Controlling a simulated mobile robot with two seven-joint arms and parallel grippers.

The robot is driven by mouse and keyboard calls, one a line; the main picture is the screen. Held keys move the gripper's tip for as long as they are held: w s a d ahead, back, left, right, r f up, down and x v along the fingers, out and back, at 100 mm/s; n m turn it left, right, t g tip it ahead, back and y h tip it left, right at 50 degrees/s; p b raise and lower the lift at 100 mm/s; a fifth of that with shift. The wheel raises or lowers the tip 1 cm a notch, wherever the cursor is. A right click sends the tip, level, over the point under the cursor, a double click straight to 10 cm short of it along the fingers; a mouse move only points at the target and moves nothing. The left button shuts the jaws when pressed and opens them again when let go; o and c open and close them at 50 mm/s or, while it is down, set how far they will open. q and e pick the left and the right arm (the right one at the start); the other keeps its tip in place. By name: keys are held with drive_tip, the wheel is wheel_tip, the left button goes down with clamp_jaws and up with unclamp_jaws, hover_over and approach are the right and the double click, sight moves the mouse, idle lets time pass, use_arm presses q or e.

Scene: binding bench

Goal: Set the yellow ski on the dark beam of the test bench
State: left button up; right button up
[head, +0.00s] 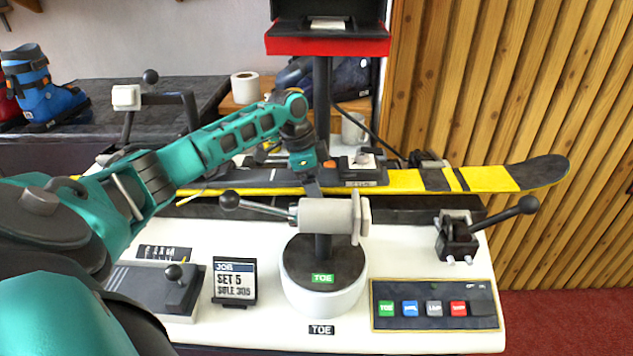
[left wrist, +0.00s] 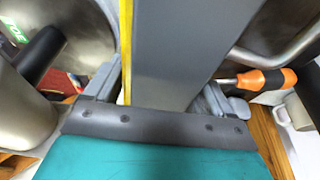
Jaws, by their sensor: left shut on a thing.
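The yellow ski (head: 400,181) lies lengthwise across the head view, its dark upturned tip at the right. My left gripper (head: 312,186) is shut on it left of the middle. In the left wrist view the ski's grey face and yellow edge (left wrist: 126,50) pass between the fingers of the gripper (left wrist: 160,95). The dark beam (head: 410,212) shows just below and in front of the ski, partly hidden by the toe unit. I cannot tell whether the ski touches it. My right gripper is not in view.
The toe unit (head: 325,215) with a ball-ended lever stands in front of the beam. A black clamp (head: 455,240) with a lever is at the right. A job card (head: 234,281) and button panel (head: 435,305) are on the white bench. A screwdriver (left wrist: 265,80) lies near the gripper.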

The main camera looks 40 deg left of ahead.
use_arm(q)
drive_tip(key=o, duration=1.5)
drive_tip(key=shift+s+f, duration=0.1)
drive_tip(key=shift+f, duration=0.1)
drive_tip(key=shift+o, duration=0.9)
drive_tip(key=shift+d, duration=0.1)
drive_tip(key=shift+f, duration=0.1)
drive_tip(key=shift+s+d, duration=0.1)
drive_tip(key=v, duration=1.3)
drive_tip(key=shift+w+r, duration=0.25)
drive_tip(key=shift+w, duration=0.05)
